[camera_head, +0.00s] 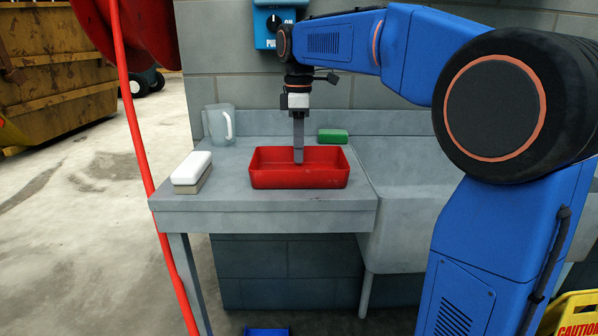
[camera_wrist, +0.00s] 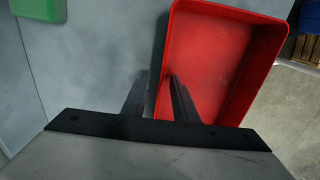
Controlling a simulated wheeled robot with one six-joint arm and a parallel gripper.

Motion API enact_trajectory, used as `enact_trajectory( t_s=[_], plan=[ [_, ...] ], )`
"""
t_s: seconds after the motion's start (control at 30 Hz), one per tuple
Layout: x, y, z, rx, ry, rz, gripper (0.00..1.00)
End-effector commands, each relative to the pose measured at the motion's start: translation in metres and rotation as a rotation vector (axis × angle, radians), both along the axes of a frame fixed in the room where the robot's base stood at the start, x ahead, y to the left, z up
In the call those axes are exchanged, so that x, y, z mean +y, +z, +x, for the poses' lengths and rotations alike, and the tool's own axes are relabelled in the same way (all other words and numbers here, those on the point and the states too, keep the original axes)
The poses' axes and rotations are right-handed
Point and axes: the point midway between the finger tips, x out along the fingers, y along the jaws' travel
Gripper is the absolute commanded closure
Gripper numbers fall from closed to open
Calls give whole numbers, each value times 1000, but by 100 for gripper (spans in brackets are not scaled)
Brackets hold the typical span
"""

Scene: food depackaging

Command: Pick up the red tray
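The red tray (camera_head: 300,179) is a shallow, empty rectangular tray on the grey counter (camera_head: 225,196). It fills the right part of the wrist view (camera_wrist: 222,55). My gripper (camera_head: 298,160) points down at the tray from above. In the wrist view its two dark fingers (camera_wrist: 158,82) are apart, with one side wall of the tray between them. The right finger is over the inside of the tray and the left finger is outside. A gap shows between the fingers and the wall. Whether the fingertips reach below the rim is hard to tell.
A green sponge (camera_head: 333,136) lies behind the tray. A white-topped brush or block (camera_head: 192,168) and a clear jug (camera_head: 219,124) stand left on the counter. A sink (camera_head: 410,205) adjoins at right. A red pole (camera_head: 140,150) crosses the counter's left edge in view.

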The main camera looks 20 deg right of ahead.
Motion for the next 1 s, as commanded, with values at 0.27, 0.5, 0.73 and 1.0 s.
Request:
enact_trajectory(
  t_s=[0.27,0.5,0.73,1.0],
  plan=[
    [0,0,0,0,0,0,100],
    [0,0,0,0,0,0,100],
    [0,10,1,-1,0,0,100],
    [0,58,1,-3,0,0,100]
  ],
)
